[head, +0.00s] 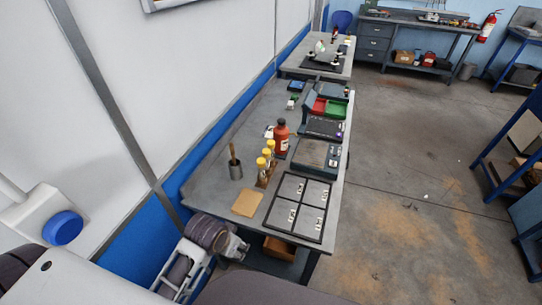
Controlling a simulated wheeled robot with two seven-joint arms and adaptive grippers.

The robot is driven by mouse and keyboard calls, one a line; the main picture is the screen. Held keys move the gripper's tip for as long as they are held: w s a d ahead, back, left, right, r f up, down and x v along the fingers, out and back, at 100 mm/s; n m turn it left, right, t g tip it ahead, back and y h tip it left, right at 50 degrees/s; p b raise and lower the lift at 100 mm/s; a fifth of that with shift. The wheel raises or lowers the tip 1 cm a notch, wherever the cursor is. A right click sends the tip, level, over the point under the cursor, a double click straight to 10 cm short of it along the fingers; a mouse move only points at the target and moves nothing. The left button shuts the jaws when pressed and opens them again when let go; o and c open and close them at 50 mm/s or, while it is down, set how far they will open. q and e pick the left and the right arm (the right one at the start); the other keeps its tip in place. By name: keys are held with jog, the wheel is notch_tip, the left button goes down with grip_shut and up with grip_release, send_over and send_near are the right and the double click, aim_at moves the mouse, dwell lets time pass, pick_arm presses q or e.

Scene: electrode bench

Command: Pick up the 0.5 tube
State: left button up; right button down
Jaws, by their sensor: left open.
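Several yellow-capped tubes (267,159) stand upright in a small wooden rack on the near bench. Their labels are too small to read, so I cannot tell which is the 0.5 tube. My left gripper (240,247) is open and low at the near end of the bench, beside its front-left corner. It is well apart from the tubes, and its fingertips show only small. My right gripper is not in view.
A black-framed tray (322,208) with small labelled cards lies right of a tan pad (247,203). A grey cup (235,170) with a wooden-handled tool and a red-brown bottle (281,137) stand near the rack. Red and green bins (336,110) are farther back.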

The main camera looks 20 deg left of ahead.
pick_arm(q)
jog(key=w+r+t, duration=0.1)
jog(key=w, duration=0.3)
jog(key=w+r+t, duration=0.2)
jog(key=w, duration=0.3)
jog(key=w+r+n+t, duration=0.1)
jog(key=w+r+t, duration=0.1)
jog(key=w, duration=0.2)
jog(key=shift+w+a+r, duration=0.2)
jog(key=shift+w+a, duration=0.05)
jog(key=shift+a, duration=0.05)
jog(key=w+r+t, duration=0.5)
jog(key=w+r, duration=0.4)
jog(key=w, duration=0.4)
jog(key=shift+a+n, duration=0.15)
jog(key=shift+n, duration=0.15)
jog(key=shift+w+f, duration=0.1)
send_near(270, 143)
jog(key=shift+x, duration=1.7)
jog(key=shift+w+f, duration=0.1)
jog(key=shift+p+x, duration=0.35)
jog(key=shift+x, duration=2.1)
